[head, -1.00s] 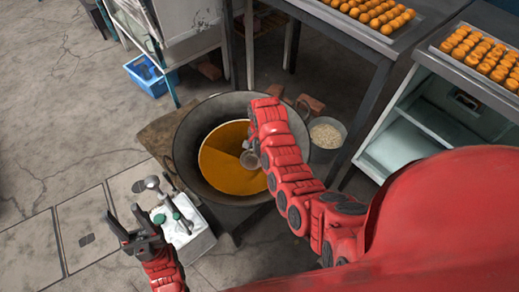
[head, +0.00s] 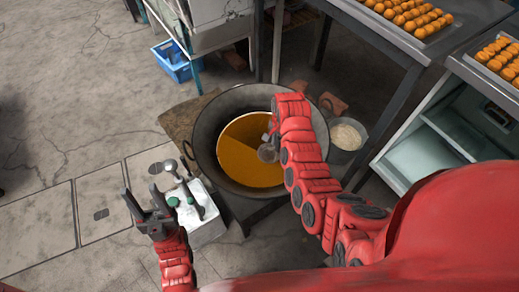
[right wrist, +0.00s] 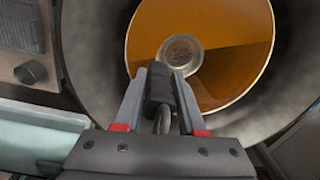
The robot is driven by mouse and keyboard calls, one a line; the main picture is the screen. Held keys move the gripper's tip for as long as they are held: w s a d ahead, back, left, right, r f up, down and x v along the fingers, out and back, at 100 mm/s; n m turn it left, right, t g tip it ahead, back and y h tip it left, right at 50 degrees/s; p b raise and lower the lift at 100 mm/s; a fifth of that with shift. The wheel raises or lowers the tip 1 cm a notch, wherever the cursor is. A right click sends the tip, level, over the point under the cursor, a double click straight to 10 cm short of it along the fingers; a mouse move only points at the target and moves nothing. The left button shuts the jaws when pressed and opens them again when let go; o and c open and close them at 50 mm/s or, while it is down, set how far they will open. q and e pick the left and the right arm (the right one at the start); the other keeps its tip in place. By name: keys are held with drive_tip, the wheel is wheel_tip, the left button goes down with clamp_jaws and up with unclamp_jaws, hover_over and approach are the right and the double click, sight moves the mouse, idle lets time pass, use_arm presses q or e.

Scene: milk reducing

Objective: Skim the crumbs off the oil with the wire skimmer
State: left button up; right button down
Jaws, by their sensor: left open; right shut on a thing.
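A wide dark wok (head: 208,135) holds orange oil (head: 245,172). The wire skimmer (head: 267,153) has a small round head over the oil, right of its middle. In the right wrist view the skimmer head (right wrist: 180,52) is a pale ring with a brownish inside; I cannot tell mesh from crumbs. My right gripper (right wrist: 158,88) is shut on the skimmer's dark handle, above the wok; in the head view my arm hides most of it. No separate crumbs can be made out on the oil. My left gripper (head: 148,204) is open and empty, left of the wok.
A white stand (head: 207,232) with green-topped items is between my left gripper and the wok. A metal pot (head: 346,136) with pale contents stands right of the wok. Trays of orange balls (head: 420,22) lie on tables at upper right. A blue crate (head: 176,66) stands behind.

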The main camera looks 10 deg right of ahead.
drive_tip(key=shift+r, duration=0.1)
wheel_tip(320, 180, up, 11)
drive_tip(key=p, duration=0.3)
drive_tip(key=shift+f, duration=0.2)
wheel_tip(320, 180, up, 2)
drive_tip(key=p, duration=0.2)
drive_tip(key=shift+r+p, duration=0.2)
drive_tip(key=shift+p, duration=0.15)
drive_tip(key=shift+r, duration=0.25)
drive_tip(key=shift+f, duration=0.1)
